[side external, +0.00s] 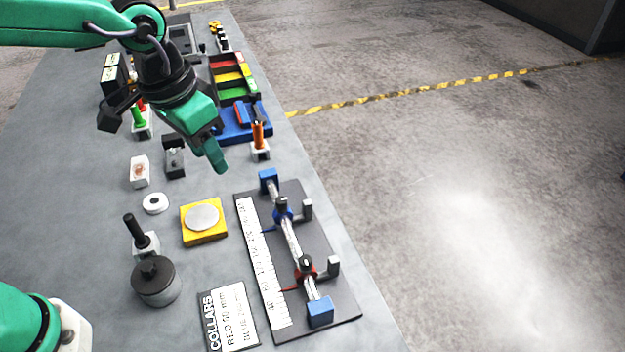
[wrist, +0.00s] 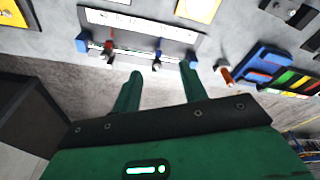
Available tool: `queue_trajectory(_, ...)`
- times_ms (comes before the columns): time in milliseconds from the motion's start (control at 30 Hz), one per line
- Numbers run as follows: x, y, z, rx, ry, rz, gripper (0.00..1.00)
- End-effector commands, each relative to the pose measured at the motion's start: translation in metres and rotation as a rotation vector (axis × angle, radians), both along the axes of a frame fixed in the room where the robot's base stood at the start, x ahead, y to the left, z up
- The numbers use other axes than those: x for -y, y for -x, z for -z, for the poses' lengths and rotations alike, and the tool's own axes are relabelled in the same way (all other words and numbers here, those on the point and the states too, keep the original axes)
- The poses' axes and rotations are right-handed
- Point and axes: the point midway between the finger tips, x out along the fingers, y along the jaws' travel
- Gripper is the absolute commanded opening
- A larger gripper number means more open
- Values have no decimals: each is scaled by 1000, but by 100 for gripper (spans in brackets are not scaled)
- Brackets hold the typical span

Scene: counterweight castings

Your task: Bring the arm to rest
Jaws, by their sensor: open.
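My gripper (side external: 208,150) is in the air above the grey bench, pointing down and to the right in the side view. In the wrist view its two green fingers (wrist: 160,72) stand apart with nothing between them. Below and in front of it is a dark board (side external: 318,238) with a metal rod between blue end blocks, carrying a blue collar (side external: 282,213) and a red collar (side external: 305,270). The board also shows beyond the fingertips in the wrist view (wrist: 172,30). My gripper appears clear of it.
A yellow block with a silver disc (side external: 203,220), a dark cylindrical weight (side external: 156,281), a white ring (side external: 155,203) and a collars label card (side external: 230,318) are on the bench. A blue tray (side external: 238,130) and an orange-handled tool (side external: 258,138) stand behind my gripper.

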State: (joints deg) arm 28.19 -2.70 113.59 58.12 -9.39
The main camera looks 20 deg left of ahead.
Motion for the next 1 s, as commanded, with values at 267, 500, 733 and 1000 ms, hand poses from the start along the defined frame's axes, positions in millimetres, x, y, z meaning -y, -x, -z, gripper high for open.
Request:
queue_trajectory(267, -69, 24, -19, 90, 27, -104, 43)
queue_trajectory(500, -118, 53, -23, 168, 36, -190, 43)
queue_trajectory(733, -155, 84, -19, 242, 32, -269, 43)
queue_trajectory(1000, -177, 107, -11, 298, 21, -326, 43)
